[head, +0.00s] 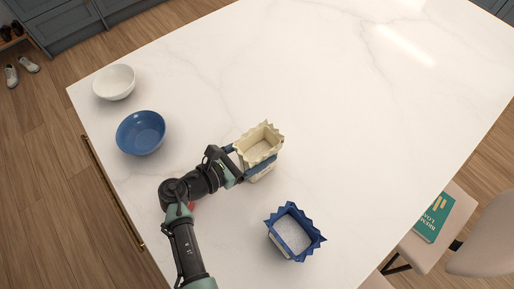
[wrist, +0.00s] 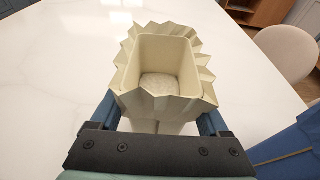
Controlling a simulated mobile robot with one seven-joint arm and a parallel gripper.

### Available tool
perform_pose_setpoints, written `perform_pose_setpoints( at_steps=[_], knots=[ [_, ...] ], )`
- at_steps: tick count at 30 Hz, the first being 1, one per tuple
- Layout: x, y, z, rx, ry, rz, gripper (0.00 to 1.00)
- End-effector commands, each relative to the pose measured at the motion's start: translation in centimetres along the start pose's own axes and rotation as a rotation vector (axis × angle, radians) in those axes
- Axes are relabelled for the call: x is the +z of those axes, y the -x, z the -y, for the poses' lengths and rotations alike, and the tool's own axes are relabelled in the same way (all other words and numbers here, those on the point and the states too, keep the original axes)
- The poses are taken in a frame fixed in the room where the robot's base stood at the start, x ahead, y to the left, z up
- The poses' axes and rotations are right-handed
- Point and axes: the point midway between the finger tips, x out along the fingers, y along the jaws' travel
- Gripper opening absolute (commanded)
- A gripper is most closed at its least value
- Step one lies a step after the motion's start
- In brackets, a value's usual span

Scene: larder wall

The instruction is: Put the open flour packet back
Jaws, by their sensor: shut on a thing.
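A cream packet (head: 258,146) with a jagged open top and pale powder inside is between the fingers of my gripper (head: 240,163). In the wrist view the packet (wrist: 165,100) is upright, and my gripper (wrist: 165,120) is shut on its sides. I cannot tell whether its base touches the counter. A blue packet (head: 293,233) with a jagged open top and white contents stands upright on the counter, to the lower right of my gripper. Part of it shows at the right edge of the wrist view (wrist: 290,150). I cannot read a label on either packet.
The white marble counter (head: 350,90) is wide and clear to the right and back. A blue bowl (head: 141,132) and a white bowl (head: 114,82) stand at the left. Chairs (head: 484,235) and a green book (head: 433,217) are beyond the right edge.

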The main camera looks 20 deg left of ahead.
Motion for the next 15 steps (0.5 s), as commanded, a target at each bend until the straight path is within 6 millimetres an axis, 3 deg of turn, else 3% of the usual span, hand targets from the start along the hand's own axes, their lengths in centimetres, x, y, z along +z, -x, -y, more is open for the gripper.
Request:
perform_pose_setpoints(
  at_steps=[6, 7, 10, 15],
  knots=[
    [-0.29, -0.11, -0.04, 0.000, -0.001, 0.002, 0.02],
    [-0.29, -0.09, -0.02, 0.000, 0.000, 0.000, 0.82],
    [-0.25, -0.08, -0.01, 0.000, 0.000, 0.000, 1.00],
    [-0.25, -0.07, -0.01, 0.000, 0.000, 0.000, 1.00]
  ],
)
